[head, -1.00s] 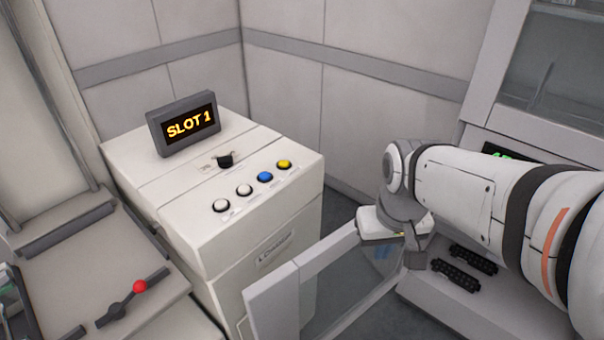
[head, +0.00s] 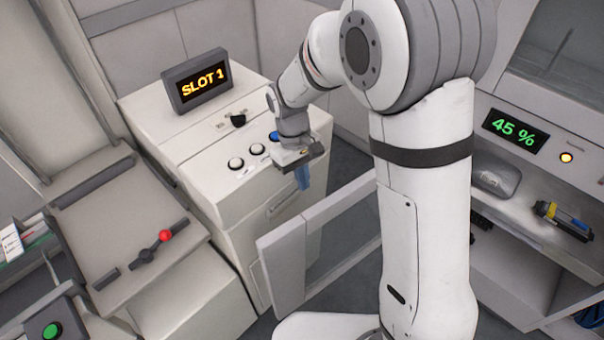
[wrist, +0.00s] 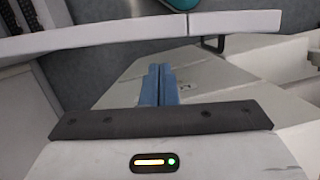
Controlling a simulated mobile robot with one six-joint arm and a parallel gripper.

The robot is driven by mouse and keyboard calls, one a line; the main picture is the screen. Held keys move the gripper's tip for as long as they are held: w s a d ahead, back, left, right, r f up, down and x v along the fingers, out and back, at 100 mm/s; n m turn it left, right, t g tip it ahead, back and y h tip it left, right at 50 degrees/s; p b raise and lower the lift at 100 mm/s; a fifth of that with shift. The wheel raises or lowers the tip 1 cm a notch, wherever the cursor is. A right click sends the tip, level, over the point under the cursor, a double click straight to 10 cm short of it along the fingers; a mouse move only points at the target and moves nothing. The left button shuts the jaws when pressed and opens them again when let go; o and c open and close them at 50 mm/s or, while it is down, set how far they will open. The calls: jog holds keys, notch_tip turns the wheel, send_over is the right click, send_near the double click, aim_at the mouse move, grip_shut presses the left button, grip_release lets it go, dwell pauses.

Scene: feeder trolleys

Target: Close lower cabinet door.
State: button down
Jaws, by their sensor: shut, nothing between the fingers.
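The lower cabinet door (head: 283,268) has a pale frame around a clear pane. It stands open, swung out from the cabinet on the right toward the white console. Its hinge side is hidden behind my arm in the head view. My gripper (head: 302,178) is shut and empty, fingers pointing down, beside the console's front and on the outer side of the door. In the wrist view my blue fingertips (wrist: 158,72) are together, and the door's pale top edge (wrist: 120,43) crosses beyond them, apart from them.
The white console (head: 245,210) with buttons and a "SLOT 1" display (head: 197,82) stands close behind my gripper. The right cabinet carries a "45 %" display (head: 515,130), and a yellow-and-blue tool (head: 563,220) lies on its shelf. A red-knobbed lever (head: 165,236) is at left.

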jog(key=x, duration=0.7)
jog(key=shift+p, duration=0.35)
